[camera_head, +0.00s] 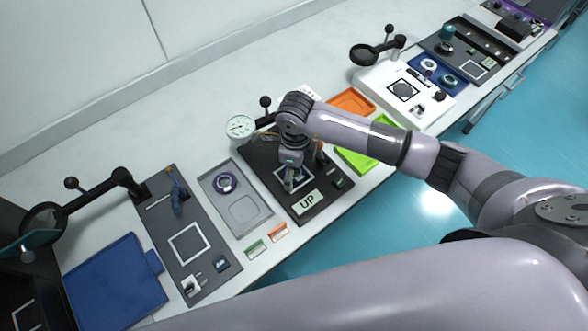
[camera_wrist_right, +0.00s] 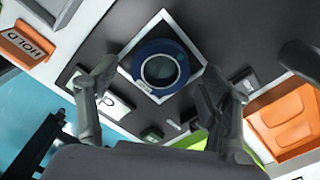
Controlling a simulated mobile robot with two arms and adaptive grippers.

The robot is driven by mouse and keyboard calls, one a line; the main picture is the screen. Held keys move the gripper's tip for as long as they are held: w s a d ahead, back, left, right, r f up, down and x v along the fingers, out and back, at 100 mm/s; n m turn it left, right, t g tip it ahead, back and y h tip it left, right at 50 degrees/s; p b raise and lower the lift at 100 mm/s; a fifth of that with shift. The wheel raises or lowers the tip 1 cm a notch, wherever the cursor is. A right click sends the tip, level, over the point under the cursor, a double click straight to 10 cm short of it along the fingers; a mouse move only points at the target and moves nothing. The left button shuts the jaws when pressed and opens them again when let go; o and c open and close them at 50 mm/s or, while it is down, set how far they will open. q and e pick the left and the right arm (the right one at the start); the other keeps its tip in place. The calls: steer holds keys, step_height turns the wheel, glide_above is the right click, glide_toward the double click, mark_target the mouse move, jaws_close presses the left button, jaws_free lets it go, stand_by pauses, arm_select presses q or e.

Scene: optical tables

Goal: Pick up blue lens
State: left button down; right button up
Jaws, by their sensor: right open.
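The blue lens (camera_wrist_right: 137,68), a dark blue ring around round glass, sits inside a white square outline on a black plate in the right wrist view. My right gripper (camera_wrist_right: 158,82) is open, with one finger on each side of the lens and a gap between them and the ring. In the head view my right gripper (camera_head: 291,182) points down over the black plate (camera_head: 262,165) bearing the "UP" label. There the gripper and wrist hide the lens. My left gripper is not in view.
A grey tray with a purple-ringed lens (camera_head: 225,182) stands left of the black plate. Orange (camera_head: 350,103) and green (camera_head: 382,150) trays lie to its right. A round dial (camera_head: 240,127) stands behind it. A magnifier on an arm (camera_head: 365,54) rises further right.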

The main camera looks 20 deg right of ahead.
steer(key=shift+f, duration=0.1)
steer(key=c, duration=1.2)
